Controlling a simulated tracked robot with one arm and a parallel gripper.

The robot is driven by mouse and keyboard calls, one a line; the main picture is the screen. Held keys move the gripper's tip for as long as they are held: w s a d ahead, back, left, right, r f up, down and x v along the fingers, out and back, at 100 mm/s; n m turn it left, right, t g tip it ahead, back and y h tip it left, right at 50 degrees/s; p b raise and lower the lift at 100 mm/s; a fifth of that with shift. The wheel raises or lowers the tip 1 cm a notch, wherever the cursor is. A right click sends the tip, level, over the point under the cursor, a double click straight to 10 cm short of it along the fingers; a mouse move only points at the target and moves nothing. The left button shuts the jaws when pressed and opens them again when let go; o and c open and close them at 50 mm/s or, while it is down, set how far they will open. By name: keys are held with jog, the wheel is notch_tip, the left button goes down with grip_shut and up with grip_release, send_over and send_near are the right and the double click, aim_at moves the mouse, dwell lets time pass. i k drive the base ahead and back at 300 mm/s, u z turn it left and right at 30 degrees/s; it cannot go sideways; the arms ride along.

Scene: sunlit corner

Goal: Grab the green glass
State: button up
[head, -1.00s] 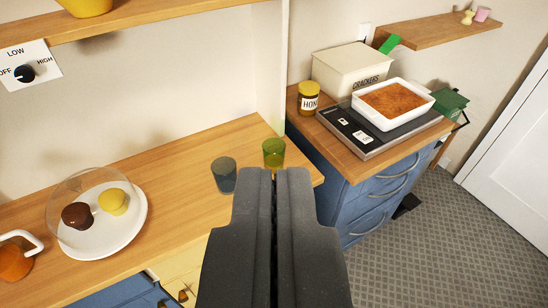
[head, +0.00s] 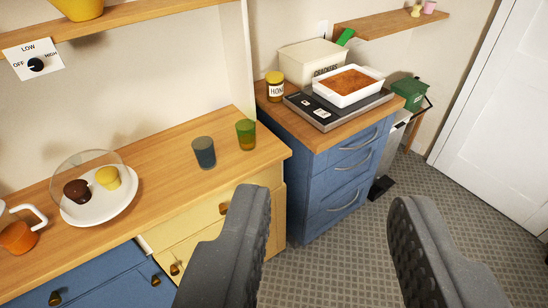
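The green glass (head: 246,135) stands upright on the wooden counter (head: 175,172), near its right end. A blue-grey glass (head: 204,152) stands just to its left, a small gap apart. My gripper (head: 322,215) is wide open and empty. Its two dark fingers show in the lower part of the view, below and to the right of the green glass, and touch neither glass. Both glasses are in plain view.
A white plate (head: 127,204) with two cupcakes under a clear dome is at the left. A blue cabinet (head: 330,180) with a hotplate and baking dish (head: 375,88) is at the right. Patterned floor lies between my fingers.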

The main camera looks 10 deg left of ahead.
aim_at(245, 129)
jog(key=z, duration=0.3)
jog(key=k, duration=0.7)
jog(key=u, duration=0.4)
jog(key=i, duration=0.9)
jog(key=u, duration=0.5)
jog(key=i, duration=1.3)
jog(key=z, duration=0.6)
jog(key=i, duration=0.35)
jog(key=z, duration=0.35)
